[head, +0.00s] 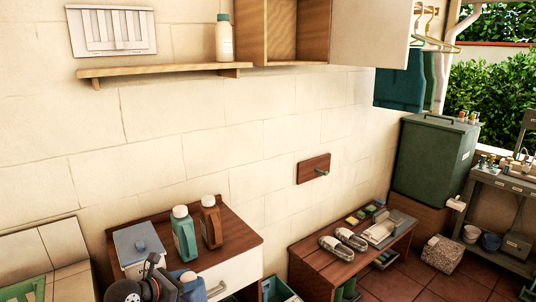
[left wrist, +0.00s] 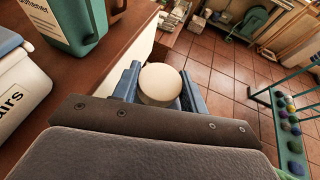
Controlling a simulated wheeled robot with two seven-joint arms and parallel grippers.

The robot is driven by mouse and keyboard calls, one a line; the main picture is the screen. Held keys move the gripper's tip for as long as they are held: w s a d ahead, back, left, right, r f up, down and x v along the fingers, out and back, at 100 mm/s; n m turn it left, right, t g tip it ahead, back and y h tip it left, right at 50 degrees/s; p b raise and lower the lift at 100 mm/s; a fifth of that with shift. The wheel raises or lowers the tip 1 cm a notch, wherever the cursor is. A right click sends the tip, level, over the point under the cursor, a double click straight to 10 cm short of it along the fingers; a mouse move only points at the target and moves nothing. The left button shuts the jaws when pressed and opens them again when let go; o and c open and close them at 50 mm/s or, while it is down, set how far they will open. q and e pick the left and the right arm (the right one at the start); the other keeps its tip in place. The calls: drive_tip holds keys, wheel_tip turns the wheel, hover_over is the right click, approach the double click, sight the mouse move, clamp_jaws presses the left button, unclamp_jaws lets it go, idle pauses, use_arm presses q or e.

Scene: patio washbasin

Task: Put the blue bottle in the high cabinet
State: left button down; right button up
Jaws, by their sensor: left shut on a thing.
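My left gripper (head: 187,281) is low in the head view, in front of the wooden washstand top. It is shut on the blue bottle (head: 190,291), whose pale round cap (left wrist: 160,84) shows between the blue fingers in the left wrist view. The bottle's body is mostly hidden there. The high cabinet (head: 249,30) is on the wall at the top, well above and right of the gripper. Its wooden inside is in view and looks empty, and its white door (head: 370,35) stands open to the right. My right gripper is not in view.
A green bottle (head: 184,234), a brown bottle (head: 211,222) and a white lidded box (head: 138,246) stand on the washstand (head: 237,240). A wall shelf (head: 160,70) with a white bottle (head: 224,38) is left of the cabinet. A bench (head: 335,264) holds shoes.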

sight(196, 290)
use_arm(q)
drive_tip(key=shift+d+r+n+t+y, duration=0.1)
drive_tip(key=shift+r+n+t+y, duration=0.25)
drive_tip(key=shift+n+y, duration=0.2)
drive_tip(key=shift+s+d+r+n+y, duration=0.1)
drive_tip(key=shift+s+d+n+y, duration=0.15)
drive_tip(key=shift+s+n, duration=0.1)
drive_tip(key=shift+s+d+f, duration=0.2)
drive_tip(key=shift+s+d, duration=0.1)
drive_tip(key=shift+d, duration=0.2)
drive_tip(key=shift+s+d+f, duration=0.35)
drive_tip(key=shift+d+f, duration=0.1)
drive_tip(key=shift+f, duration=0.15)
